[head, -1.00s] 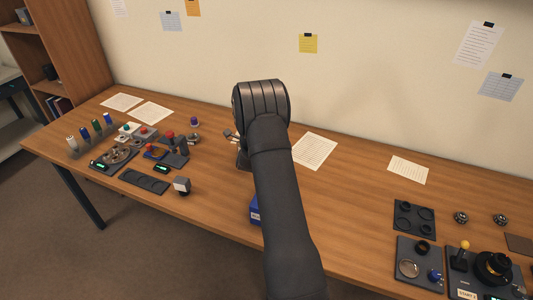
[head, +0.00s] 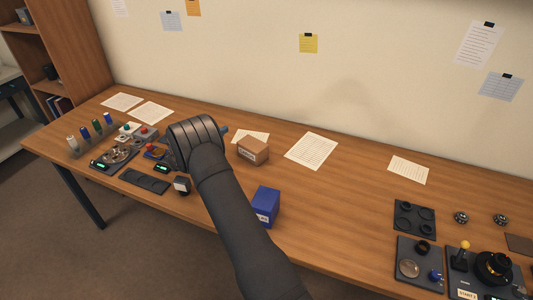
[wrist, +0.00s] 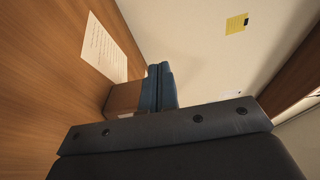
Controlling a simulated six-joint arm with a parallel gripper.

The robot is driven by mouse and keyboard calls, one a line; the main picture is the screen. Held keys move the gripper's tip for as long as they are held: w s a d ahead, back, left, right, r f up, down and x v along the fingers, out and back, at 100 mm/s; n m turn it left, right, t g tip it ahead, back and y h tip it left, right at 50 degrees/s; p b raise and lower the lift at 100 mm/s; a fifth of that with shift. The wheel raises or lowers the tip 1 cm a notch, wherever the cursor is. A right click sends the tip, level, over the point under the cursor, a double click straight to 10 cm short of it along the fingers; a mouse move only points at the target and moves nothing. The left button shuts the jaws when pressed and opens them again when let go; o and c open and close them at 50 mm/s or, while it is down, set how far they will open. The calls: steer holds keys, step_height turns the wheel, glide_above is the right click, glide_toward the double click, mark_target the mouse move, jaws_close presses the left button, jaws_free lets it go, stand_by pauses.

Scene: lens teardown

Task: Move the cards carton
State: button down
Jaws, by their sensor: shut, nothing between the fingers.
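Two small cartons stand on the table in the head view. A brown carton (head: 253,152) with a pale label is right of my gripper, and a blue carton (head: 266,203) with a white label stands nearer the front edge. I cannot read either label, so I cannot tell which is the cards carton. My gripper (head: 225,130) is mostly hidden behind my wrist; a bit of blue finger shows. In the wrist view the blue fingers of my gripper (wrist: 159,88) are together and empty, with the brown carton (wrist: 121,98) beyond them, apparently apart.
Left of my arm are several small devices, a dark tray (head: 144,181) and a small grey-white block (head: 182,185). Paper sheets (head: 311,150) lie towards the wall. Dark trays and a joystick panel (head: 462,262) fill the right end.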

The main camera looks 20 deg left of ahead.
glide_above(247, 150)
steer(key=w+d, duration=0.2)
steer(key=d, duration=0.6)
steer(key=f, duration=0.4)
steer(key=shift+s+d+f, duration=0.2)
steer(key=shift+s+f, duration=0.05)
steer(key=shift+f, duration=0.1)
steer(key=shift+a+f, duration=0.15)
steer(key=shift+a, duration=0.35)
steer(key=a, duration=0.7)
steer(key=shift+s, duration=0.1)
